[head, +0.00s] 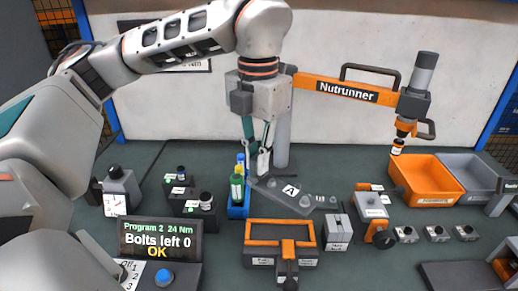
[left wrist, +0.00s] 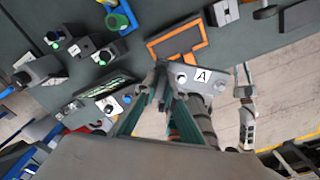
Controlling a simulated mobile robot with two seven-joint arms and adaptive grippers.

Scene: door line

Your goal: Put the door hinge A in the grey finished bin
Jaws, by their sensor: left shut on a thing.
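The door hinge A (head: 290,191) is a dark grey bar with a white "A" label and round bolt heads. My left gripper (head: 257,172) is shut on its left end; the hinge slants down to the right. In the left wrist view the hinge (left wrist: 222,84) sticks out from between the fingertips (left wrist: 163,82). I cannot tell how high it is above the bench. The grey finished bin (head: 474,169) stands at the far right and looks empty. A pale arm part with what may be my right gripper (left wrist: 243,86) shows in the left wrist view, too small to read.
An orange bin (head: 425,179) stands left of the grey one. The orange nutrunner arm (head: 345,92) hangs above. A blue holder (head: 238,211) with bottles, an orange-edged fixture (head: 281,234) and small grey blocks (head: 338,232) are close by. The screen (head: 161,240) reads "Bolts left 0 OK".

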